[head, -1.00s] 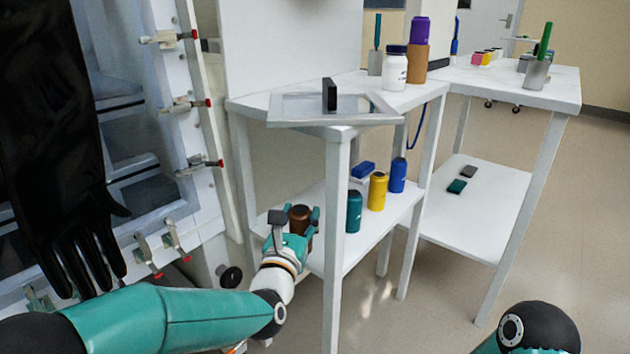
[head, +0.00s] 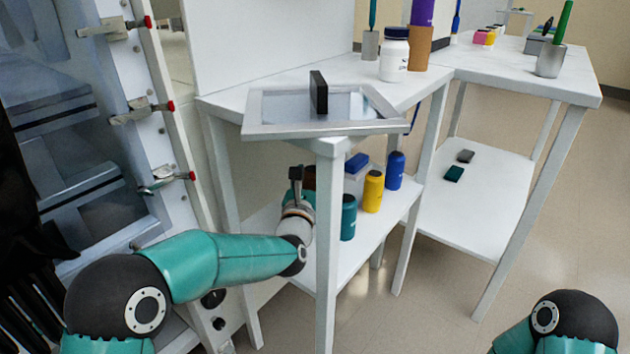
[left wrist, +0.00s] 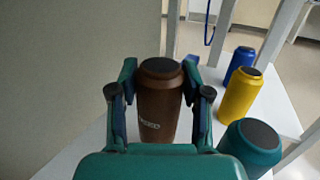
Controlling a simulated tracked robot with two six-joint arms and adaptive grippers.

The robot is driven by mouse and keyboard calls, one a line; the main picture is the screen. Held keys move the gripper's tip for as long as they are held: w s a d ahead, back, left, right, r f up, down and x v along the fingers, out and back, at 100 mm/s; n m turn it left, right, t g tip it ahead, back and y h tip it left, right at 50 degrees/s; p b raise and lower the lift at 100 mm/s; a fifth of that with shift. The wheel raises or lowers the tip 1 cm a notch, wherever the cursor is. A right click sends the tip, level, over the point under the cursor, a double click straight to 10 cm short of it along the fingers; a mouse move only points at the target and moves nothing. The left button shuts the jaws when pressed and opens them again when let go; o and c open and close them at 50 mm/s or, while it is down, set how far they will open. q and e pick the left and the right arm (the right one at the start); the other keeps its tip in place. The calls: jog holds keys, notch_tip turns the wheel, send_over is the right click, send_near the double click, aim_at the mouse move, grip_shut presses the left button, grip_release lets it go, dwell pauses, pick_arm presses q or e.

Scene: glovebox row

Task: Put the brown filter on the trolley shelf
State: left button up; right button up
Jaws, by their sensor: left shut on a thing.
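The brown filter (left wrist: 160,103) is a brown cylinder with a dark top, upright between the fingers of my left gripper (left wrist: 158,95) in the left wrist view. The gripper is shut on it. In the head view my left gripper (head: 303,185) is at the lower shelf (head: 345,262) of the white trolley, behind its front leg, and the filter (head: 309,176) is mostly hidden by the gripper. Whether the filter's base touches the shelf cannot be told. My right gripper is out of view; only part of my right arm shows at the bottom right.
On the same shelf stand a teal bottle (head: 348,217), a yellow bottle (head: 373,191), a blue bottle (head: 395,170) and a blue-lidded box (head: 356,165). A framed tray (head: 290,129) lies on the top above. The trolley's front leg (head: 327,250) stands close to my left arm.

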aim_at(308, 188)
pick_arm(q)
jog(key=f, duration=0.1)
jog(key=a+f, duration=0.1)
jog(key=f, duration=0.1)
jog(key=shift+s, duration=0.1)
jog(key=shift+d+f, duration=0.15)
jog(key=shift+f, duration=0.05)
jog(key=shift+f, duration=0.15)
jog(key=o, duration=1.3)
jog(key=s, duration=0.4)
jog(key=s+a+p, duration=0.1)
jog(key=s, duration=0.2)
jog(key=s+f, duration=0.1)
jog(key=s, duration=0.3)
jog(key=shift+s+a+p, duration=0.3)
jog(key=shift+s, duration=0.05)
